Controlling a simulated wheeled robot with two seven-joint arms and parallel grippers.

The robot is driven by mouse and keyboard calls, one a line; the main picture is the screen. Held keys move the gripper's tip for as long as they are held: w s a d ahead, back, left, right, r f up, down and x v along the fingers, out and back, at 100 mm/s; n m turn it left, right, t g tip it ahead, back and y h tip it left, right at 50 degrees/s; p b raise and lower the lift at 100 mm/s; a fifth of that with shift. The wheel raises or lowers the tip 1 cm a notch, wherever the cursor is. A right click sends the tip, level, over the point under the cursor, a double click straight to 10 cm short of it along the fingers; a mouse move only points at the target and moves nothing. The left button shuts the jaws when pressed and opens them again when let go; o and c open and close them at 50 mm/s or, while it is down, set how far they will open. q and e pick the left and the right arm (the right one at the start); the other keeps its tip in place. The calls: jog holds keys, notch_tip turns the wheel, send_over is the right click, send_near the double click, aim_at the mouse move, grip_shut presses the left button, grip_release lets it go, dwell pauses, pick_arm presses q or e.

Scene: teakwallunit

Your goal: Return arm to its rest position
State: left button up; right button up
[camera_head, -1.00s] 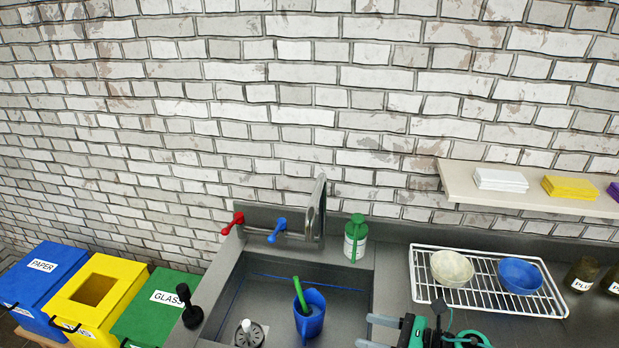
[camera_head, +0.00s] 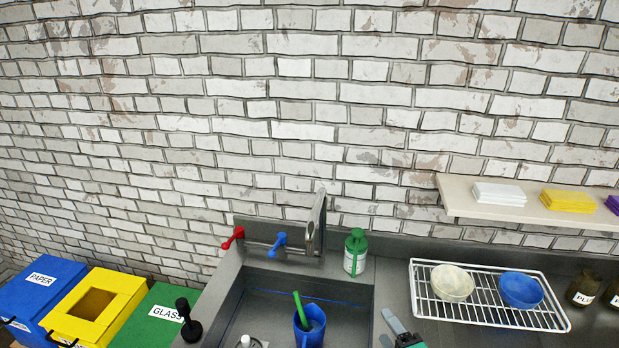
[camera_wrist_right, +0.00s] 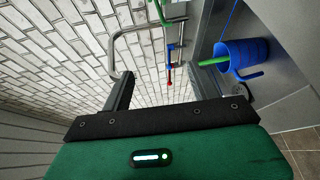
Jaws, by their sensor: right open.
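My right gripper (camera_head: 388,330) is at the bottom edge of the head view, right of the sink; it is mostly cut off by the frame. In the right wrist view its two fingers (camera_wrist_right: 165,90) stand wide apart with nothing between them. A blue jug (camera_head: 309,331) with a green-handled item (camera_head: 300,306) in it stands in the sink basin, left of the gripper. The jug also shows in the right wrist view (camera_wrist_right: 243,55), right of the fingers. My left gripper is in neither view.
The sink (camera_head: 270,280) has a tall metal faucet (camera_head: 317,222). A green-capped bottle (camera_head: 355,252) stands behind the basin. A white rack (camera_head: 490,315) at the right holds a cream bowl (camera_head: 453,282) and a blue bowl (camera_head: 520,289). Bins (camera_head: 85,305) stand at the left.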

jog(key=s+d+f+m+g+h, duration=0.25)
jog(key=s+f+m+g, duration=0.3)
jog(key=s+m, duration=0.5)
jog(key=s+d+f+m+g+h, duration=0.2)
jog(key=s+d+f+m+g, duration=0.25)
jog(key=s+m+g, duration=0.55)
jog(key=s+f+n+t+b, duration=0.1)
jog(key=s+f+b, duration=0.15)
jog(key=f, duration=1.65)
jog(key=s+f+t+b, duration=0.1)
jog(key=f+b, duration=0.2)
jog(key=f, duration=1.6)
jog(key=s+d+f+b, duration=0.1)
jog(key=s+f+b, duration=0.1)
jog(key=s+f, duration=0.7)
jog(key=s+d+f+g+b, duration=0.1)
jog(key=s+f+b, duration=0.1)
jog(key=s+f, duration=0.7)
notch_tip(320, 180, down, 5)
jog(key=shift+s+d+r, duration=0.1)
jog(key=shift+s+d, duration=0.25)
jog(key=shift+s, duration=0.05)
jog(key=shift+n, duration=0.25)
